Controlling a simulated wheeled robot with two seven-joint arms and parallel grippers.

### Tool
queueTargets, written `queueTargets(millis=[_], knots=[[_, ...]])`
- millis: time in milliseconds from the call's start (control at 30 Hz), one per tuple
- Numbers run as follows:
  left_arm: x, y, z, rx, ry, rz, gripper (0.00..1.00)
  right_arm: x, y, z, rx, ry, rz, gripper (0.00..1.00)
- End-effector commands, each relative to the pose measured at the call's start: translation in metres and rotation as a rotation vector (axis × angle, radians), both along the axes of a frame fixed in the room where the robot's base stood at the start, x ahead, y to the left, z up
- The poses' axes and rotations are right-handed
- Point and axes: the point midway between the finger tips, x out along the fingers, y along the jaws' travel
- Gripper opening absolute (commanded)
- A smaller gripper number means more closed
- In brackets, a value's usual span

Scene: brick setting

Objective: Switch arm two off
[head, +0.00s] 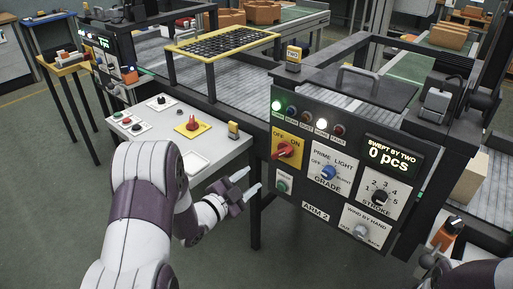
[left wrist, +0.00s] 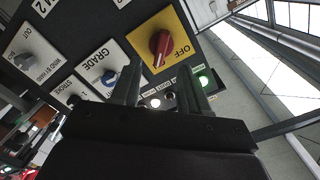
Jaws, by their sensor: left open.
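The arm 2 panel (head: 316,210) is a dark upright face with a yellow plate (head: 277,162) marked OFF and ON. A red rotary knob (head: 286,150) sits on that plate; which mark it points to I cannot tell. The knob also shows in the left wrist view (left wrist: 160,48), beside the word OFF, beyond my fingertips. My left gripper (head: 255,182) is open and empty, in front of and left of the panel, apart from the knob. It also shows in the left wrist view (left wrist: 165,82). Part of my right arm shows at the lower right; its jaw state is unclear.
The panel also carries a blue GRADE knob (head: 328,172), a black STROKE knob (head: 381,197), a WIND BY HAND knob (head: 361,231) and a lit green lamp (head: 276,106). A table (head: 222,150) with another red knob (head: 192,124) stands left of it.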

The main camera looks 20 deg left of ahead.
Motion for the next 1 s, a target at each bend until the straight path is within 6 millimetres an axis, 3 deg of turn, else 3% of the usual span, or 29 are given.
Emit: queueTargets(millis=[167,400,600,967,1000], knots=[[0.016,-0.009,0.009,0.021,-0.052,-0.012,0.45,-0.001,0.0,0.001,0.0,0.001,0.0,0.43],[0.074,-0.031,0.008,0.02,-0.051,-0.011,0.45,0.0,0.0,0.004,0.0,0.0,0.0,0.43],[0.109,-0.042,0.008,0.019,-0.05,-0.008,0.45,0.0,0.0,0.005,0.0,0.0,0.0,0.43],[0.119,-0.045,0.007,0.019,-0.048,-0.006,0.45,0.0,0.0,0.005,0.0,0.0,0.0,0.43],[0.119,-0.045,0.007,0.019,-0.048,-0.006,0.38,0.0,0.0,0.005,0.0,0.0,0.0,0.43]])
